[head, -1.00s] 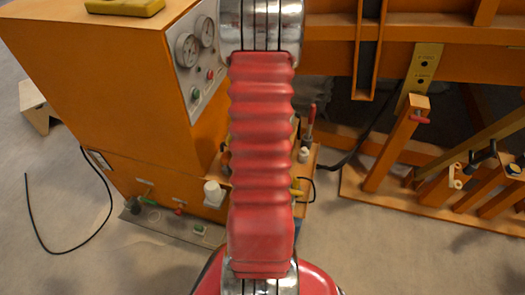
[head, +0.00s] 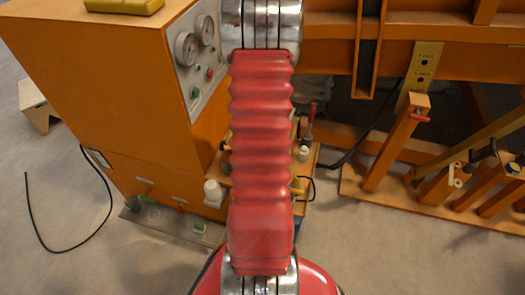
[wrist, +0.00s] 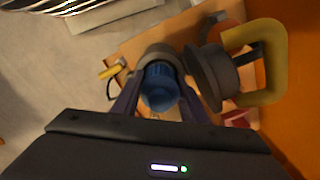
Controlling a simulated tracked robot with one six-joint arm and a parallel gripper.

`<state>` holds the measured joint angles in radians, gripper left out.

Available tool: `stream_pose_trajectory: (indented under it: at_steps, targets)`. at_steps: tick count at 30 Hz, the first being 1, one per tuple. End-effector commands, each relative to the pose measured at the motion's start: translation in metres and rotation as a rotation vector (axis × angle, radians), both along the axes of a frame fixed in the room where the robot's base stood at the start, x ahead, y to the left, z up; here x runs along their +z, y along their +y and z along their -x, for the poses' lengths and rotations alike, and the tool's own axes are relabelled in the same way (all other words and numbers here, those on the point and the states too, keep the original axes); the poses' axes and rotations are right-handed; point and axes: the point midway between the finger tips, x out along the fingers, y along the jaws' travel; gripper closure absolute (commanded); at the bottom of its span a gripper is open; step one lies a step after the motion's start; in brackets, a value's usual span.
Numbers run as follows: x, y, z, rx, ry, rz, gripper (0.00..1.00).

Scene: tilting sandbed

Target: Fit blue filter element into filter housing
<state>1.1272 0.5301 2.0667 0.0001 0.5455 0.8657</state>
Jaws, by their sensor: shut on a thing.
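In the wrist view the blue filter element (wrist: 160,92) sits between the two fingers of my gripper (wrist: 160,84), which is shut on it. A round grey ring (wrist: 153,52), apparently the filter housing, shows just beyond the element and partly around its far end. I cannot tell whether the element is inside the ring or only in line above it. In the head view my red arm hides the gripper, and the housing cannot be made out there.
A dark grey round part (wrist: 212,76) with a yellow C-shaped handle (wrist: 277,65) stands close to the right finger. An orange cabinet with gauges (head: 120,90) stands at left in the head view. Orange posts (head: 397,145) stand at right. Bare floor (head: 370,250) lies in front.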

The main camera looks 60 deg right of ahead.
Motion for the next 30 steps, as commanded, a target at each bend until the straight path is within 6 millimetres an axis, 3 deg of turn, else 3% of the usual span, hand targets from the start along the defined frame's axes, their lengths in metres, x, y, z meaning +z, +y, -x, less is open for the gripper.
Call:
stream_pose_trajectory:
  at_steps: [16,17,25,30]
  targets:
    - [-0.0095,-0.0001,0.0,0.0,-0.001,0.001,0.85]
    - [-0.0094,-0.0003,-0.0001,0.0,-0.001,0.001,0.59]
    - [-0.0093,-0.0002,-0.0001,0.0,-0.001,0.001,0.4]
    - [-0.0093,-0.0004,-0.0007,0.0,-0.001,0.002,0.39]
